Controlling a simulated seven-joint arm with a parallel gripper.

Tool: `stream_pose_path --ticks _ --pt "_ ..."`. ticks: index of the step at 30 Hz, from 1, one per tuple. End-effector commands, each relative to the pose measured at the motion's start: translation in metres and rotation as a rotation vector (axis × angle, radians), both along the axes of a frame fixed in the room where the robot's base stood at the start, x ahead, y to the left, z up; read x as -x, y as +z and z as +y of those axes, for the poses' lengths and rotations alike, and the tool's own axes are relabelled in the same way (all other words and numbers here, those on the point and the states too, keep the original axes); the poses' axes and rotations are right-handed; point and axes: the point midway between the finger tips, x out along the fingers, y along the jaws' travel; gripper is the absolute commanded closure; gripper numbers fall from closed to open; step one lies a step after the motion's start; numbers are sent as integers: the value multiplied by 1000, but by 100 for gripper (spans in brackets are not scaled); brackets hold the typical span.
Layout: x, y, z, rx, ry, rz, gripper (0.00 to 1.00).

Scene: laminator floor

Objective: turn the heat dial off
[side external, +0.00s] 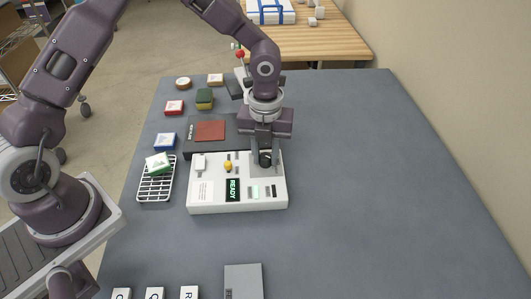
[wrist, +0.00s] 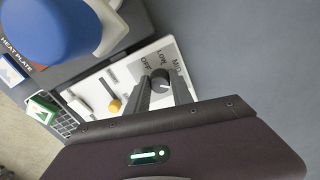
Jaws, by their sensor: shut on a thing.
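The heat dial (side external: 265,159) is a dark round knob at the back right of a white control box (side external: 210,205). My gripper (side external: 264,156) points straight down and is shut on the dial. In the wrist view the dial (wrist: 160,78) sits between my two fingertips (wrist: 161,85), beside the printed words OFF, LOW and MID. The fingers partly cover the dial, and I cannot tell which word its mark points to. The box front has a green READY display (side external: 233,190).
A yellow knob (side external: 228,166) and a white switch (side external: 199,163) stand left of the dial. Behind the box is a dark heat plate with a reddish-brown pad (side external: 210,131). A white wire rack (side external: 155,187) is at left. The table (side external: 370,180) is clear at right.

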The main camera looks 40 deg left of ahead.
Motion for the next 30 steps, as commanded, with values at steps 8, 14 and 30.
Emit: stream_pose_path --ticks 8,14,30 --pt "0 0 -1 -1 195 1 100" --pt "0 0 -1 0 384 0 100" --pt "1 0 -2 2 898 1 100"
